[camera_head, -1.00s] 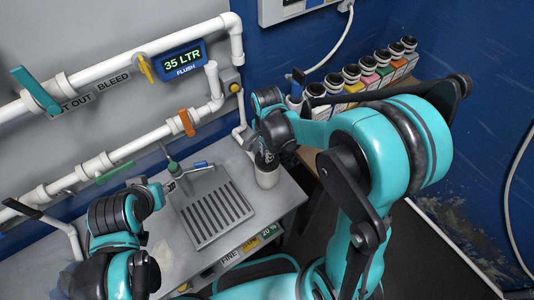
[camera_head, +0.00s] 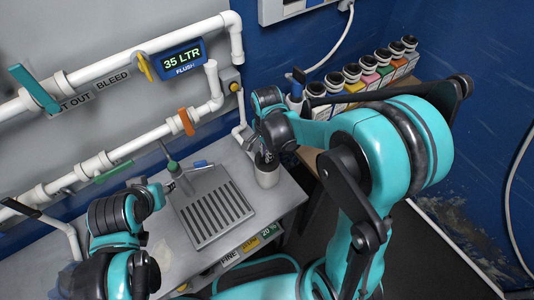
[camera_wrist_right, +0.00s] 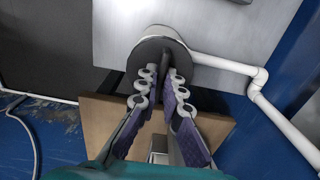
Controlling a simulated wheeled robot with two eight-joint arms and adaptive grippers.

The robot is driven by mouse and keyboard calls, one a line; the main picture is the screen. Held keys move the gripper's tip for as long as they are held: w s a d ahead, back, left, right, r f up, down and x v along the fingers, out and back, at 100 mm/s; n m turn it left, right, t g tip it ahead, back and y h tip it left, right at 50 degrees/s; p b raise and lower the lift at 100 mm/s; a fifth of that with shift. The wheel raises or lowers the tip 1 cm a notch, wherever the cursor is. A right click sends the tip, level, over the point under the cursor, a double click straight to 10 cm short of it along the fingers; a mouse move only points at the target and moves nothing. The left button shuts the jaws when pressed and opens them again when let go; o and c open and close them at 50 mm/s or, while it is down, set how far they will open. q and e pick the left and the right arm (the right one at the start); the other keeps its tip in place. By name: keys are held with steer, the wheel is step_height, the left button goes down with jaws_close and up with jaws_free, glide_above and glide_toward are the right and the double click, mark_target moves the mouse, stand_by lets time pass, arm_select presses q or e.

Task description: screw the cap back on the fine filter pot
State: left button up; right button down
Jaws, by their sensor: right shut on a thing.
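The filter pot (camera_head: 267,178) is a white upright cylinder at the right end of the grey bench in the head view. Its dark round cap (camera_wrist_right: 150,58) shows in the wrist view, sitting on top of the white pot body (camera_wrist_right: 163,32). My right gripper (camera_head: 266,157) is over the pot from above. In the wrist view its two fingers (camera_wrist_right: 163,78) are shut on the raised ridge across the cap. Whether the thread is engaged cannot be seen. My left gripper (camera_head: 170,187) is by the drain grid, away from the pot; its fingers are too small to read.
A slotted drain grid (camera_head: 212,215) lies in the bench, with a blue-handled item (camera_head: 201,163) at its back edge. White pipes (camera_head: 120,155) run along the wall behind. Several colour-labelled bottles (camera_head: 370,75) stand on a wooden shelf at the back right.

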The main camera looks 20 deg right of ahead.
steer(key=shift+f, duration=0.15)
steer(key=shift+m+b, duration=0.3)
steer(key=shift+m, duration=0.9)
steer(key=m, duration=0.3)
steer(key=shift+m, duration=0.4)
steer(key=m, duration=0.2)
steer(key=shift+m+b, duration=0.3)
steer(key=shift+b, duration=0.05)
steer(key=shift+m, duration=1.4)
